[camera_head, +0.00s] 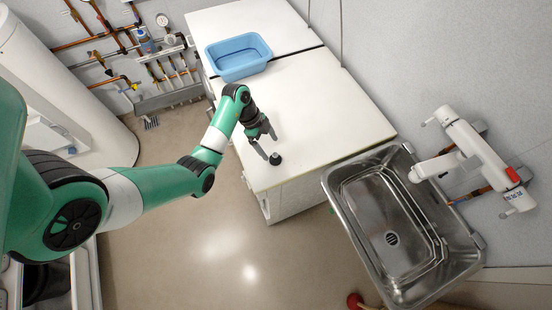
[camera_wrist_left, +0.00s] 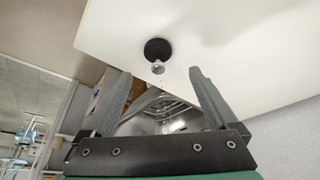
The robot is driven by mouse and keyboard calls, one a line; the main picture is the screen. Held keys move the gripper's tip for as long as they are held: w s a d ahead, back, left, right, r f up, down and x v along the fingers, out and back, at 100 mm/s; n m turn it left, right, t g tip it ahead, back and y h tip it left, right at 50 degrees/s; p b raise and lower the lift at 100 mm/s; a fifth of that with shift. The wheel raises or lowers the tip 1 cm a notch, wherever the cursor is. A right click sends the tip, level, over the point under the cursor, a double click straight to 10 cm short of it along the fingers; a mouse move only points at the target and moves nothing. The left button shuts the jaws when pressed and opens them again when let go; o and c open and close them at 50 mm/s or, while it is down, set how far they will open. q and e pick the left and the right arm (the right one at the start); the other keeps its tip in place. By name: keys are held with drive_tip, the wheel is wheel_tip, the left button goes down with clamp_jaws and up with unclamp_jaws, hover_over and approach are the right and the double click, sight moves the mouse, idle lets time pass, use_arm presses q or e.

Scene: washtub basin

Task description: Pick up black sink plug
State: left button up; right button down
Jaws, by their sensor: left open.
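The black sink plug (camera_head: 275,159) stands on the white counter (camera_head: 318,112), near its front edge. In the left wrist view the plug (camera_wrist_left: 157,49) is a round black disc with a small metal fitting, just beyond the fingertips and roughly centred between them. My left gripper (camera_head: 269,147) is open and empty, close to the plug. Its two grey fingers (camera_wrist_left: 160,72) are spread wide in the wrist view, and the plug does not appear to be between them. My right gripper is in neither view.
A blue plastic tub (camera_head: 239,70) sits at the back of the counter. A steel sink basin (camera_head: 390,240) with a drain is to the right, below a white wall-mounted tap (camera_head: 470,150). Pipes and a gauge (camera_head: 162,20) line the back wall. The counter around the plug is clear.

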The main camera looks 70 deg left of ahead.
sight(276, 155)
use_arm(q)
drive_tip(key=shift+x, duration=0.95)
drive_tip(key=b+x, duration=0.1)
drive_tip(key=x, duration=0.4)
drive_tip(key=shift+s+d+b, duration=0.1)
drive_tip(key=shift+d+b, duration=0.05)
drive_tip(key=shift+b, duration=0.2)
clamp_jaws()
wheel_tip(276, 155, up, 4)
drive_tip(key=shift+d+p, duration=0.15)
drive_tip(key=shift+p, duration=0.75)
drive_tip(key=d+r+p, duration=0.2)
drive_tip(key=d+r, duration=0.2)
drive_tip(key=d, duration=0.3)
drive_tip(key=s+d+r+p, duration=0.1)
drive_tip(key=d+r, duration=0.4)
drive_tip(key=d, duration=0.1)
drive_tip(key=shift+d+p, duration=0.35)
drive_tip(key=shift+d, duration=0.05)
